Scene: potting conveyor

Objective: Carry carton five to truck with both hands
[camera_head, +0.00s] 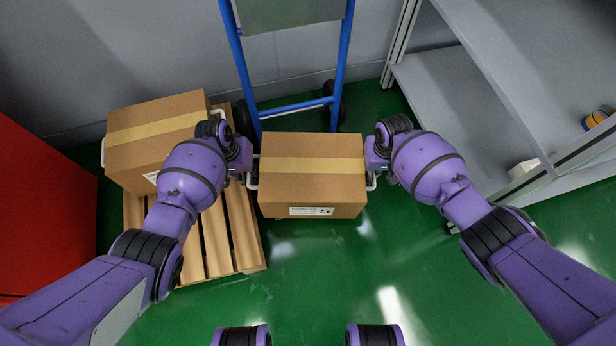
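Carton five (312,182) is a brown box with a tan tape strip and a white label marked 5 on its front. It shows in the middle of the head view, with a white handle on each side. My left gripper (248,172) is at its left handle and my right gripper (374,174) is at its right handle. The fingers are mostly hidden by my wrists, so their closure does not show. The truck (238,62) is a blue-framed hand truck with dark wheels, standing just behind the carton against the wall. The carton hides its lower part.
A second taped carton (150,132) sits on a wooden pallet (222,235) at the left. A red cabinet (40,210) stands at the far left. Grey shelving (450,100) stands at the right. The green floor (320,270) in front of the carton is clear.

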